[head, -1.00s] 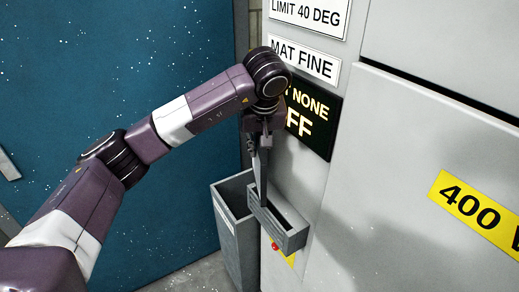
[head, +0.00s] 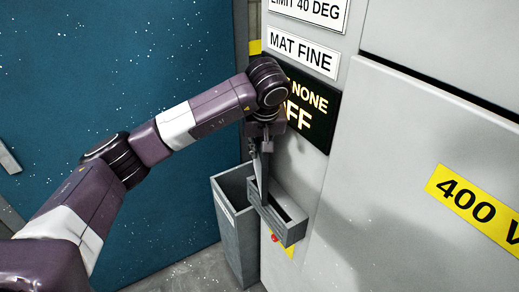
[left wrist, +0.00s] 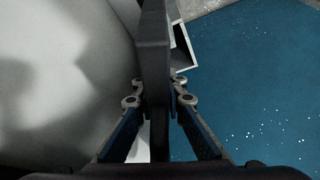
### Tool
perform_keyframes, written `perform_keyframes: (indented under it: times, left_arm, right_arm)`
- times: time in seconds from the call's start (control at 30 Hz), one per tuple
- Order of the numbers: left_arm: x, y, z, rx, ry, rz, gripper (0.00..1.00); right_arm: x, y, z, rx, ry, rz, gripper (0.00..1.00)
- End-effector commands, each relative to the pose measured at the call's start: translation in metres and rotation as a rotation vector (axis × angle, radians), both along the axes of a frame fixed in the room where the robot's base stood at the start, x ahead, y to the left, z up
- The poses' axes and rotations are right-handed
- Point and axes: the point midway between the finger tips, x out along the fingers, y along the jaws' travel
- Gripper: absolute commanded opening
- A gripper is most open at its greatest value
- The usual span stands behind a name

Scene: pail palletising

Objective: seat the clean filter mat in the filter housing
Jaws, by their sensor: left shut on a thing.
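My left gripper (head: 264,143) is shut on the filter mat (head: 264,176), a thin dark grey panel held upright. In the left wrist view the mat (left wrist: 154,50) runs between the two fingers (left wrist: 158,100). The filter housing (head: 289,233) is a small grey open-topped box on the cabinet front, below the gripper. The mat's lower end is at the left part of the housing's opening. I cannot tell how far inside it is. My right gripper is not in view.
A grey open bin (head: 238,240) stands on the floor left of the housing. The cabinet (head: 400,180) rises close on the right. A lit display (head: 312,105), partly hidden by my arm, shows "NONE" and "FF". A blue surface (head: 170,60) fills the left.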

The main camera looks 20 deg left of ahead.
Motion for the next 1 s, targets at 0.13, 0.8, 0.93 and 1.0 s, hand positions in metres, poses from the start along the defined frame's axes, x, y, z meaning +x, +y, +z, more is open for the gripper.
perform_keyframes:
  times: [0.13, 0.8, 0.93, 1.0]
  left_arm:
    - [0.0, 0.0, 0.001, 0.0, -0.001, 0.0, 0.25]
    - [-0.011, -0.007, 0.046, 0.0, -0.009, -0.003, 0.28]
    - [-0.022, -0.012, 0.077, 0.002, -0.007, -0.001, 0.28]
    - [-0.026, -0.015, 0.089, 0.001, -0.007, -0.001, 0.28]
  right_arm:
    - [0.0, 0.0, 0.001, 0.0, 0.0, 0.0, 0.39]
    - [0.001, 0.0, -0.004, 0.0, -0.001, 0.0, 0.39]
    - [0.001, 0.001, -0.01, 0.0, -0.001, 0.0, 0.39]
    - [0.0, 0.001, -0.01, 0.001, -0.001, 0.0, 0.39]
